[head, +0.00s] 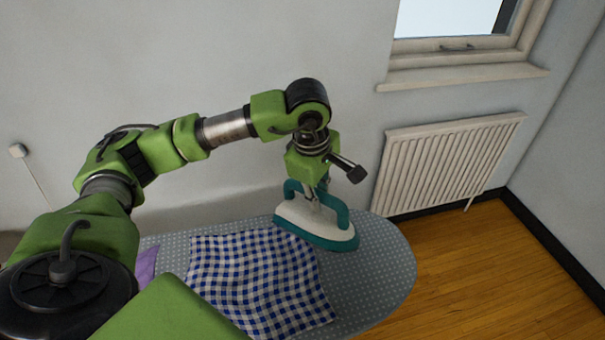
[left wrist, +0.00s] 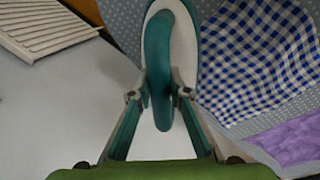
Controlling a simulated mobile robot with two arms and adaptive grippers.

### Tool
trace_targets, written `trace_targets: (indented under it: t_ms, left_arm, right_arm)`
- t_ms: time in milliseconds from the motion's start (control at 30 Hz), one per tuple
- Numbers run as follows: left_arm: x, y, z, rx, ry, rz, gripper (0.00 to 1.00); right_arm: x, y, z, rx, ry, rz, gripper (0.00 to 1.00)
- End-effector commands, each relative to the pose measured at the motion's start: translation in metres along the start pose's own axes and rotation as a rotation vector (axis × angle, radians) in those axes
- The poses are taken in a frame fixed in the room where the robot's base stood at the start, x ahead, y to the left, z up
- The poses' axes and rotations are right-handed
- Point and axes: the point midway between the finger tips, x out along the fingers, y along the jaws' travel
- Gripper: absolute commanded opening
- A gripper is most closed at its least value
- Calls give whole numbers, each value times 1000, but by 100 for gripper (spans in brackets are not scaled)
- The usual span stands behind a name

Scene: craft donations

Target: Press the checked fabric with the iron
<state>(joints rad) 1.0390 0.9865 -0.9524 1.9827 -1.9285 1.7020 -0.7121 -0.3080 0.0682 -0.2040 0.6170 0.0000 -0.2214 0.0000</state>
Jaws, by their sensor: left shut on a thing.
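The iron (head: 316,227), white with a teal handle and base, is at the back of the ironing board, at the right far corner of the fabric. My left gripper (head: 318,197) is shut on its handle from above; in the left wrist view the gripper (left wrist: 161,92) has a finger on each side of the teal handle (left wrist: 170,35). The blue and white checked fabric (head: 258,280) lies on the board with slight ripples; it also shows in the left wrist view (left wrist: 255,60). I cannot tell whether the iron touches the board or the fabric edge. My right gripper is not in view.
The grey dotted ironing board (head: 385,265) has free room right of the fabric. A purple cloth (head: 147,265) lies at its left, partly hidden by my arm. A wall stands close behind; a radiator (head: 450,160) is beyond the board's right end.

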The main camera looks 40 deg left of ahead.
Motion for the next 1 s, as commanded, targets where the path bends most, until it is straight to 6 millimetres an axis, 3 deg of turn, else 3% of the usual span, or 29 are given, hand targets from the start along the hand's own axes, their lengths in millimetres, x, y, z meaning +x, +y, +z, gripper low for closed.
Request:
trace_targets:
  t_ms: [200,400,667,1000]
  left_arm:
    - [1,15,-31,-457,90,1,0]
    - [6,20,-51,-739,146,2,0]
    - [14,20,-58,-845,166,3,0]
    - [51,12,-58,-842,165,2,0]
  right_arm:
    - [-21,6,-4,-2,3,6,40]
    - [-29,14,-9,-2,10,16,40]
    - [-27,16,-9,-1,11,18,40]
    - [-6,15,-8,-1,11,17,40]
